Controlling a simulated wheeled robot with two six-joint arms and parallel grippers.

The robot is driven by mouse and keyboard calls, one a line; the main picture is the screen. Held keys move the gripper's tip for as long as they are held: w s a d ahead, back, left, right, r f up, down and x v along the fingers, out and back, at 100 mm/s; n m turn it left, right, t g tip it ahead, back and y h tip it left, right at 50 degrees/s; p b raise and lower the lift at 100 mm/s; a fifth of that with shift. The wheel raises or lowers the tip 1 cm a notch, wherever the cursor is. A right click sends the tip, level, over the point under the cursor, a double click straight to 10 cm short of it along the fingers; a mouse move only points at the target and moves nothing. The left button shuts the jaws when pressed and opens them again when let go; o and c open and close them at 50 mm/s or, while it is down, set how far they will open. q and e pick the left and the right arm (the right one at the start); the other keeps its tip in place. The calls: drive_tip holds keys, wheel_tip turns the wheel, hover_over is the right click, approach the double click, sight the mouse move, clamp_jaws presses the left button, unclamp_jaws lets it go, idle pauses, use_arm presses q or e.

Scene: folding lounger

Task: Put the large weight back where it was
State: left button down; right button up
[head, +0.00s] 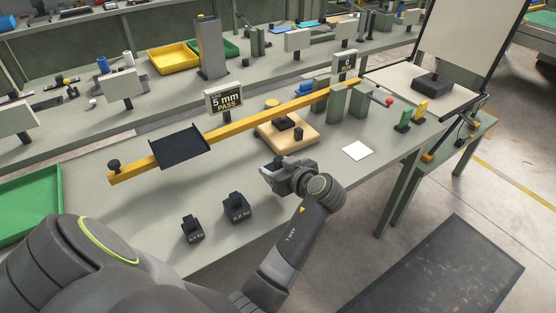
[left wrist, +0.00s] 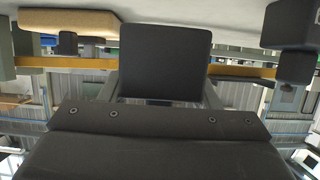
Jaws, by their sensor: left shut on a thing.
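My left gripper (head: 273,179) is shut above the near part of the bench, right of two black weights. In the left wrist view, a dark block (left wrist: 165,55) sits between its fingers; I take this for the large weight. In the head view the gripper mostly hides it, and I cannot tell whether it touches the bench. The larger standing weight (head: 236,208) and a smaller one (head: 192,230) stand upright on the bench. My right gripper is not in view.
A yellow beam (head: 240,125) with a black plate (head: 181,148) spans the bench behind the gripper. A wooden block (head: 302,141) sits under it. A white square (head: 357,151) lies to the right. A green tray (head: 28,205) is far left.

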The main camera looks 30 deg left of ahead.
use_arm(q)
drive_tip(key=shift+f, duration=1.9)
drive_tip(key=c, duration=0.9)
unclamp_jaws()
drive_tip(key=shift+f, duration=0.2)
drive_tip(key=o, duration=0.4)
drive_tip(key=shift+r, duration=0.1)
drive_tip(key=shift+r, duration=0.1)
